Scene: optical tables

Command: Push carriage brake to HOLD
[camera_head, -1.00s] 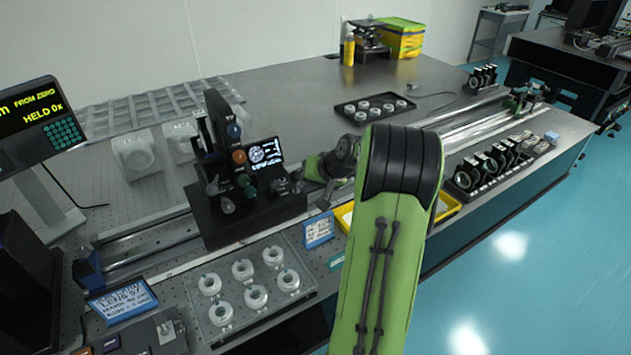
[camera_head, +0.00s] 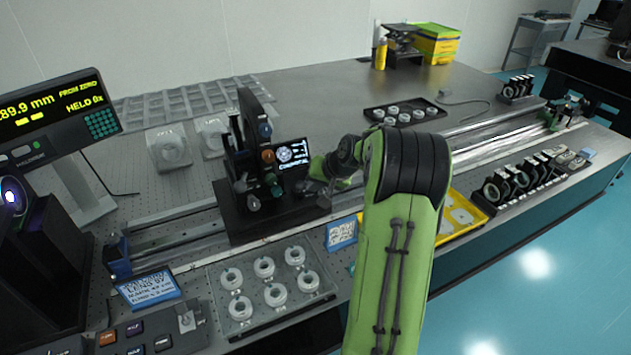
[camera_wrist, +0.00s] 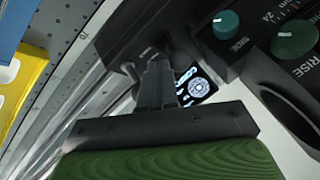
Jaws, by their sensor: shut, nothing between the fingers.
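The black carriage (camera_head: 270,222) sits on the long rail at the left of the table, with an upright plate, coloured knobs and a small lit screen (camera_head: 292,154). My gripper (camera_head: 316,192) is at the carriage's right end, low beside the screen. In the wrist view my gripper's fingers (camera_wrist: 157,82) are together and empty, pointing toward the carriage. The lit screen (camera_wrist: 194,86) is just beyond them, and a teal knob (camera_wrist: 226,24) and a green knob (camera_wrist: 294,38) are to the right. The brake lever cannot be made out clearly; the fingers and shadow cover that area.
A readout (camera_head: 52,108) at the left shows 89.9 mm and HELD 0x. A clear plate with several white rings (camera_head: 240,308) lies in front of the rail. A yellow tray (camera_head: 470,222) and black lens mounts (camera_head: 515,180) are on the right. The rail (camera_head: 490,143) is clear right of my arm.

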